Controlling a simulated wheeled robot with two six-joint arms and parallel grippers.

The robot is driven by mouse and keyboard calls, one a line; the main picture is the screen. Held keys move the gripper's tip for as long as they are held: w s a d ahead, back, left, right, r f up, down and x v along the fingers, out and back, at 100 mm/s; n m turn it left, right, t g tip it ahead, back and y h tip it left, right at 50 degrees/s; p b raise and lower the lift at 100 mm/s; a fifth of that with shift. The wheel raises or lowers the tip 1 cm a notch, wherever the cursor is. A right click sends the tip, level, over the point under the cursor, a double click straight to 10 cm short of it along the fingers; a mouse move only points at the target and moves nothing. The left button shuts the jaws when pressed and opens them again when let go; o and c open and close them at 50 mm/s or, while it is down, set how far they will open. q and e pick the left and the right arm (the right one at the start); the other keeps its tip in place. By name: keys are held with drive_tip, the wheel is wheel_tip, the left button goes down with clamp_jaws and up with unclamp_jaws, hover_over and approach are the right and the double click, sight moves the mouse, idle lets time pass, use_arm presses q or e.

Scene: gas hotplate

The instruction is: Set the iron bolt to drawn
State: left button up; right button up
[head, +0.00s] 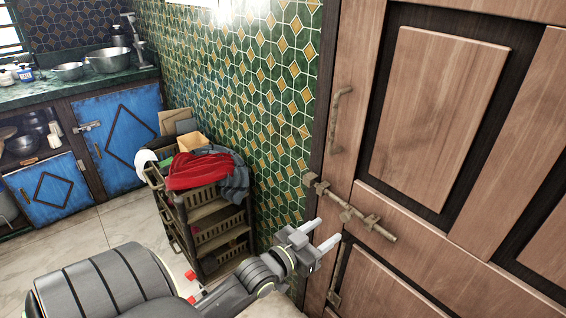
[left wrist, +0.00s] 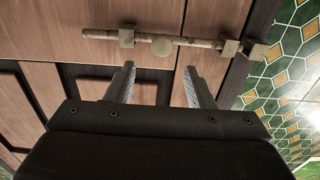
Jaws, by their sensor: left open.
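The iron bolt (head: 385,233) is a rusty rod lying across the brown wooden door. In the left wrist view the bolt (left wrist: 100,34) runs through two square brackets, with a round knob (left wrist: 162,47) between them. A keeper (left wrist: 257,52) sits on the frame beside the bracket at the frame end. Whether the rod enters the keeper is unclear. My left gripper (head: 320,235) is open and empty, below the bolt in the head view. In the left wrist view, the knob appears just beyond the gap between its fingertips (left wrist: 159,68); no contact is visible. My right gripper is out of view.
A pull handle (head: 338,120) is on the door above the bolt. A dark rack (head: 215,215) with a red cloth (head: 198,170) stands by the green tiled wall, left of the door. Blue cabinets (head: 113,130) are farther left.

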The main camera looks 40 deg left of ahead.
use_arm(q)
drive_tip(key=s+a+p, duration=0.1)
drive_tip(key=s, duration=0.9)
drive_tip(key=shift+s+r, duration=0.2)
drive_tip(key=shift+s, duration=0.1)
